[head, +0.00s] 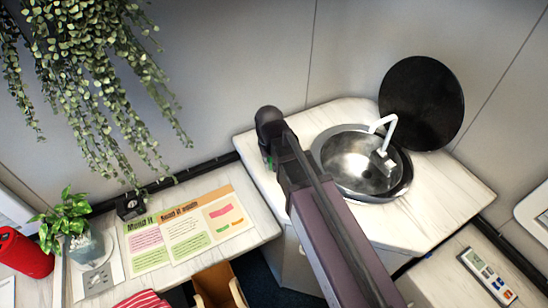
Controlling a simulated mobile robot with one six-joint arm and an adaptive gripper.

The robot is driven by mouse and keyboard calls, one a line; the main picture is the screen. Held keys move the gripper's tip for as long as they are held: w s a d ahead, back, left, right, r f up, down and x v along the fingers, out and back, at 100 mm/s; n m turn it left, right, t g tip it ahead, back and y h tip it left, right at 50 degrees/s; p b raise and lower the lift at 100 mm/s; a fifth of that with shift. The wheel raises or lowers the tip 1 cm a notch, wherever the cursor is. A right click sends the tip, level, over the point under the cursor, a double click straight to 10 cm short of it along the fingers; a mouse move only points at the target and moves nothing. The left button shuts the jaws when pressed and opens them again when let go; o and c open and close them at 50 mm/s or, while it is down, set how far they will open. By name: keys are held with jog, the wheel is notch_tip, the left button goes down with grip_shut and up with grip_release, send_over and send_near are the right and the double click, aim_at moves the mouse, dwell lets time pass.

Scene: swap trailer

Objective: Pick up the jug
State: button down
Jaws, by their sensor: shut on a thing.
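I cannot make out a jug in the head view. My arm reaches up from the bottom edge to a dark rounded joint in the middle. The arm hides part of the counter and the floor behind it. The fingers of my gripper do not show, nor does anything held in them. A small green patch shows beside the arm's far end; I cannot tell what it is.
A sink (333,165) with a white tap (385,140) is set in the marble counter (440,215), a round black lid (422,103) behind it. Potted plant (65,222), red cylinder (24,254) and papers (180,228) lie left. A hanging plant (95,85) droops upper left.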

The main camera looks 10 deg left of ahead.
jog(key=shift+r+p, duration=0.4)
